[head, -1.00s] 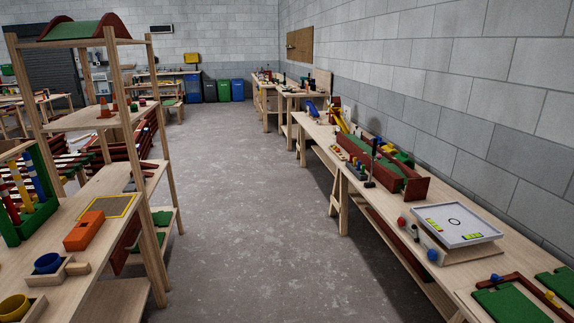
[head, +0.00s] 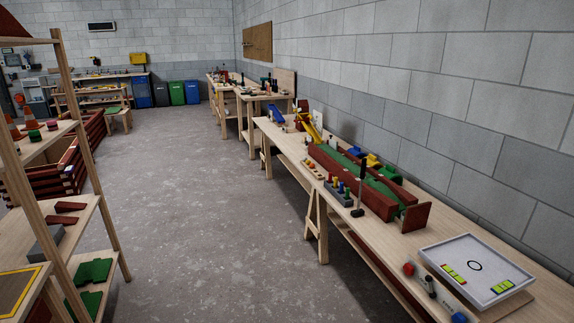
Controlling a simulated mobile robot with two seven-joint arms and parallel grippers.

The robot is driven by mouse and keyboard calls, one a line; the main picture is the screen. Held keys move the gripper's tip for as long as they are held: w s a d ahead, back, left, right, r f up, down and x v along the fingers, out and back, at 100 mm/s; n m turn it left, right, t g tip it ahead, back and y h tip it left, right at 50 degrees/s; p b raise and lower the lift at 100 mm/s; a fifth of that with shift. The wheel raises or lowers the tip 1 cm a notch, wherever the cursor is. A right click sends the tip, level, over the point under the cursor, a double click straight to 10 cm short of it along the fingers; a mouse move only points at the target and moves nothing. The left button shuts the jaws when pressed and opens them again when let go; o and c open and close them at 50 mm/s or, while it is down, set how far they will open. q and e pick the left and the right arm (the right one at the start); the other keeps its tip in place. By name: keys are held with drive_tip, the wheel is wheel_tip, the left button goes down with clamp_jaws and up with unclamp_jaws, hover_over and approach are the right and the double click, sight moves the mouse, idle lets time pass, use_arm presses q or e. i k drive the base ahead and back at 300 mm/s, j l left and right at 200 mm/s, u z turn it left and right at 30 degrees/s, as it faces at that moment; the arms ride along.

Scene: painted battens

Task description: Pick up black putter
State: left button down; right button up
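A thin black upright tool, which looks like the black putter (head: 362,184), stands on the long bench along the right wall in the head view. Its dark foot rests near the bench's front edge, and its shaft stands in front of a red and green trough (head: 376,198). Neither of my grippers shows in the head view.
The long wooden bench (head: 405,238) runs along the right wall, with a white tray (head: 478,268) at its near end. Wooden shelves (head: 70,238) stand at left. The concrete floor (head: 180,190) between them is clear. Bins (head: 177,93) stand at the back.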

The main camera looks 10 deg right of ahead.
sight(359, 212)
drive_tip(key=i+j+z, duration=0.1)
drive_tip(key=i+z, duration=0.3)
drive_tip(key=i, duration=1.7)
drive_tip(key=i+l, duration=0.15)
drive_tip(key=i, duration=0.6)
